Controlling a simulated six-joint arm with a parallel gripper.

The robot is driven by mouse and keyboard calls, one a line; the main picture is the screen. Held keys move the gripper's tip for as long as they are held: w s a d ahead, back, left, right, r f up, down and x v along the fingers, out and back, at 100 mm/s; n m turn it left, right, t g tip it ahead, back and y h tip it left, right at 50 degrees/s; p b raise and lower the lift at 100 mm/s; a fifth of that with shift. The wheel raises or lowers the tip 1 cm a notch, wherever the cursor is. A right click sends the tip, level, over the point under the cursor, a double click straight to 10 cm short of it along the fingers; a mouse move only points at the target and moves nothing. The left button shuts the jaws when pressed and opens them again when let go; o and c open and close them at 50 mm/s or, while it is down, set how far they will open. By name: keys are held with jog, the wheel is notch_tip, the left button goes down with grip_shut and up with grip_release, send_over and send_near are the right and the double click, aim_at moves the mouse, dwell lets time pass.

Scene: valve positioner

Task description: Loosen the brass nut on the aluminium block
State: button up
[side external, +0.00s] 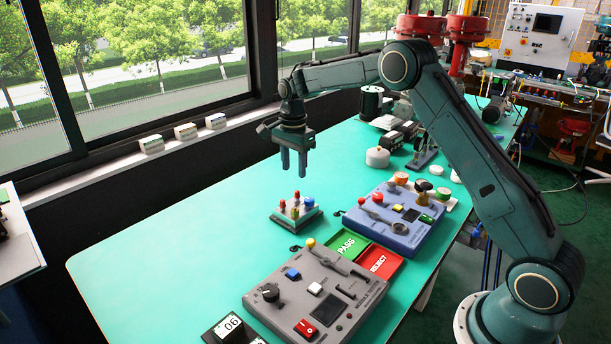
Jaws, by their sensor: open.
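My gripper (294,165) points straight down with its two fingers apart and nothing between them. It hangs in the air over the teal table, above and close in the picture to a small grey block with red, blue and yellowish pegs (297,213). I cannot make out a brass nut or an aluminium block for certain. Several small round parts, one orange-topped (401,179), stand behind the blue panel; they are too small to identify.
A blue control panel (398,228) and a grey module tester (340,290) lie on the table (180,235). Green PASS (347,245) and red REJECT (379,262) trays sit between them. Motors and a white round part (377,158) stand farther back. The table's left side is clear.

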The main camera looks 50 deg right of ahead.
aim_at(295, 209)
notch_tip(295, 209, down, 13)
jog(key=shift+f, duration=0.15)
dwell(0.5)
grip_shut()
